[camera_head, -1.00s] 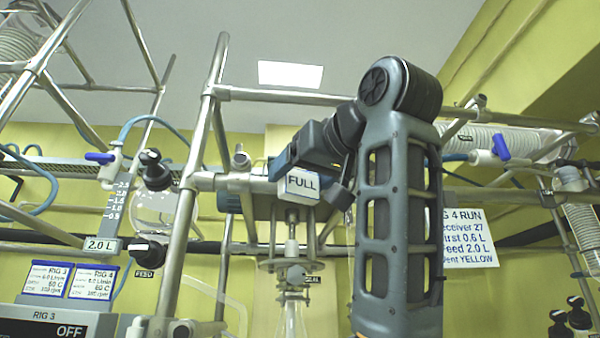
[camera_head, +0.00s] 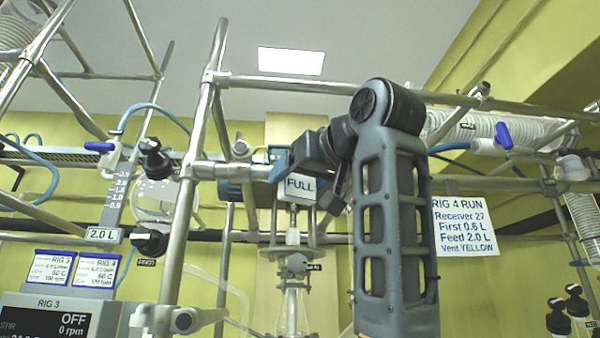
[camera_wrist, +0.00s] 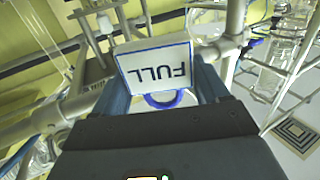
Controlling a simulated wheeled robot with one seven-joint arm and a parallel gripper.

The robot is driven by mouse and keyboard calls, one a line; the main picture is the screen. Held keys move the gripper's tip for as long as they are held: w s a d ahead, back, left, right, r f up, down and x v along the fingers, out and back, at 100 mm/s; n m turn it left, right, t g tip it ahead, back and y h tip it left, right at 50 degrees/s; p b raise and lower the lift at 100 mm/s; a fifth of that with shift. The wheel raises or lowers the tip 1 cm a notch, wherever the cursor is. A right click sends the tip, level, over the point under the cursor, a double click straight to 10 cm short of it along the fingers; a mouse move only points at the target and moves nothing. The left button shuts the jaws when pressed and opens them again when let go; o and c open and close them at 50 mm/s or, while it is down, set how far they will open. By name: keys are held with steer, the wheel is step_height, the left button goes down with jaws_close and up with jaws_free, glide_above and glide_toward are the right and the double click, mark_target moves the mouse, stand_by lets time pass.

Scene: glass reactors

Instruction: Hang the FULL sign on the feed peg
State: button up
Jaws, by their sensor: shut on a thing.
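The FULL sign (camera_head: 299,187) is a small white plate with blue edging and dark lettering. My gripper (camera_head: 284,165) is shut on it at the middle of the head view. In the wrist view the sign (camera_wrist: 157,65) appears upside down between the fingers, with a blue loop at its edge by the jaws. A small FEED label (camera_head: 146,262) sits below a black knob (camera_head: 149,241) at the left. I cannot make out a separate peg there. The sign is well to the right of this label in the picture.
Metal frame tubes, including an upright (camera_head: 184,215) and a crossbar (camera_head: 290,86), surround my arm. Glassware (camera_head: 292,310) hangs below the sign. A RIG 4 RUN notice (camera_head: 465,226) is at the right. The RIG 3 box (camera_head: 60,312) stands at lower left.

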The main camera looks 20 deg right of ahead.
mark_target(313, 186)
steer(key=shift+w+d+f+p, duration=0.1)
steer(key=shift+w+d, duration=0.15)
steer(key=shift+w, duration=0.6)
steer(key=shift+w+d+p, duration=0.15)
steer(key=shift+w+d, duration=0.15)
steer(key=shift+w, duration=0.55)
steer(key=shift+w+d+f+p, duration=0.1)
steer(key=shift+w+d, duration=0.15)
steer(key=shift+w, duration=0.6)
steer(key=shift+w, duration=0.1)
steer(key=shift+w+d+f, duration=0.1)
steer(key=shift+f, duration=0.4)
steer(key=o, duration=1.1)
steer(key=shift+c, duration=1.2)
steer(key=shift+b, duration=0.3)
steer(key=shift+s+d+b, duration=0.2)
steer(key=shift+s+b, duration=0.2)
steer(key=shift+s, duration=1.35)
steer(key=shift+s+d+b, duration=0.2)
steer(key=shift+s+b, duration=0.15)
steer(key=shift+s, duration=1.4)
